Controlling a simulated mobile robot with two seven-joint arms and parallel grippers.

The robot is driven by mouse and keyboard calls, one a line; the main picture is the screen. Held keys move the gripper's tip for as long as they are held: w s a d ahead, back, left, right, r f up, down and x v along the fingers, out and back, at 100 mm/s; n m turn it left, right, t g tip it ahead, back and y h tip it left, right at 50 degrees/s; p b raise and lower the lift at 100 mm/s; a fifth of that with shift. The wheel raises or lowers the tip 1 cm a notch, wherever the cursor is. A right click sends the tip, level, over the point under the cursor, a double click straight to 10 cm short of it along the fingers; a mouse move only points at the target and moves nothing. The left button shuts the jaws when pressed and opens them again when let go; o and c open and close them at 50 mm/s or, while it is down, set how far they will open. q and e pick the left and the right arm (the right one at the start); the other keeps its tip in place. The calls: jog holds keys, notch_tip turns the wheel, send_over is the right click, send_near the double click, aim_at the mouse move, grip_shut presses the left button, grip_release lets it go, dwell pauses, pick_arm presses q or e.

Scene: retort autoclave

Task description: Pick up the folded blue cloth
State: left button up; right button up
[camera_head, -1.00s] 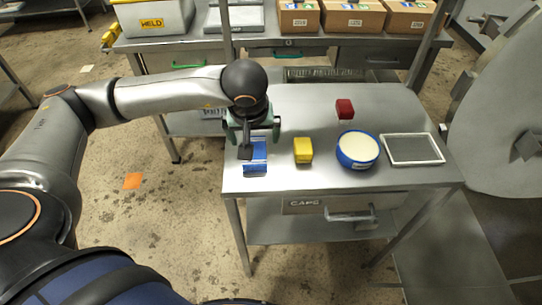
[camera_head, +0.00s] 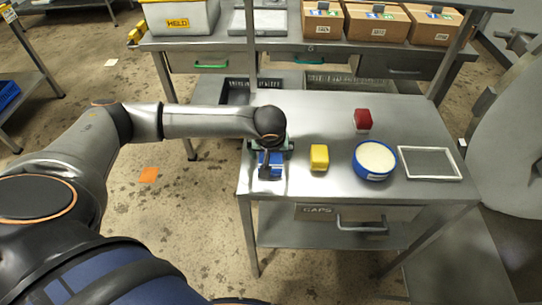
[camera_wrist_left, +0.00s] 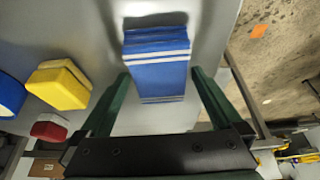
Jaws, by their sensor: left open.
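The folded blue cloth (camera_head: 273,172) with white stripes lies on the left end of the steel table, partly hidden by my left gripper (camera_head: 270,165) in the head view. The left wrist view shows the cloth (camera_wrist_left: 158,66) flat on the table. My left gripper (camera_wrist_left: 157,88) is open above it, one green finger on each side of the cloth. The fingers look apart from it, and I cannot tell how high they are. My right gripper is not in view.
To the right of the cloth are a yellow block (camera_head: 319,158), a red block (camera_head: 363,120), a blue tub with pale contents (camera_head: 375,160) and a white-framed mesh tray (camera_head: 430,149). A drawer marked CAPS (camera_head: 330,213) is below. A back bench holds cardboard boxes (camera_head: 380,25).

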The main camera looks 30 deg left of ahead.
pick_arm(q)
jog(key=shift+f, duration=0.1)
jog(key=c, duration=1.2)
jog(key=shift+w+r, duration=0.1)
jog(key=shift+r, duration=0.5)
jog(key=s+d+r, duration=0.2)
jog(key=s+r, duration=0.1)
jog(key=r, duration=0.1)
jog(key=s+d+r+b, duration=0.1)
jog(key=s+d+r, duration=0.2)
jog(key=s+r, duration=0.1)
jog(key=s+d+r+b, duration=0.1)
jog(key=s+d+r, duration=0.2)
jog(key=s+r, duration=0.1)
jog(key=shift+s+d, duration=0.1)
jog(key=shift+d, duration=0.15)
